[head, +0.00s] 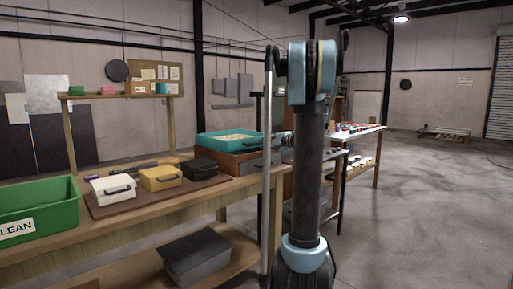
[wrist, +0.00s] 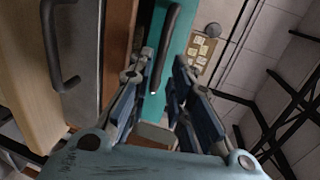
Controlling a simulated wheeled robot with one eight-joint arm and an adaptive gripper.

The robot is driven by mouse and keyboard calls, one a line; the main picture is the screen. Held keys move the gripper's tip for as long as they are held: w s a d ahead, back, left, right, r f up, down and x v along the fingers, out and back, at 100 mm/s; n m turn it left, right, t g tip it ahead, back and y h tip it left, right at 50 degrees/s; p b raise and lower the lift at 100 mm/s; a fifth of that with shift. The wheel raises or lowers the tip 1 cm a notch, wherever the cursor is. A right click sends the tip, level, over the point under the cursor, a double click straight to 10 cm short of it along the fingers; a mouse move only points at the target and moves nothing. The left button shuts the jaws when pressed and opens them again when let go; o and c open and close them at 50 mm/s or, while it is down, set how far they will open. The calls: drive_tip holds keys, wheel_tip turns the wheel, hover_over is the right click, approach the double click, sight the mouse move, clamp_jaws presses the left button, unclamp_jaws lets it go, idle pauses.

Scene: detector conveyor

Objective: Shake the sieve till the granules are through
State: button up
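The sieve (head: 212,146) is a teal, open-topped tray at the right end of the workbench. Pale granules (head: 236,137) lie inside it. It rests on a brown wooden box (head: 240,167). In the wrist view the teal sieve wall (wrist: 182,40) has a dark bar handle (wrist: 165,50). My gripper (wrist: 163,60) is open, its two blue-grey fingers pointing at this handle, one on each side in the picture. I cannot tell whether they touch it. In the head view my gripper (head: 280,140) is at the sieve's right side, partly behind my arm.
White (head: 112,189), yellow (head: 160,178) and black (head: 200,169) cases stand on the bench left of the sieve. A green bin (head: 40,210) is at the far left. A grey bin (head: 196,256) sits on the lower shelf. The floor at right is clear.

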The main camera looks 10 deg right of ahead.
sight(258, 143)
drive_tip(key=x, duration=0.7)
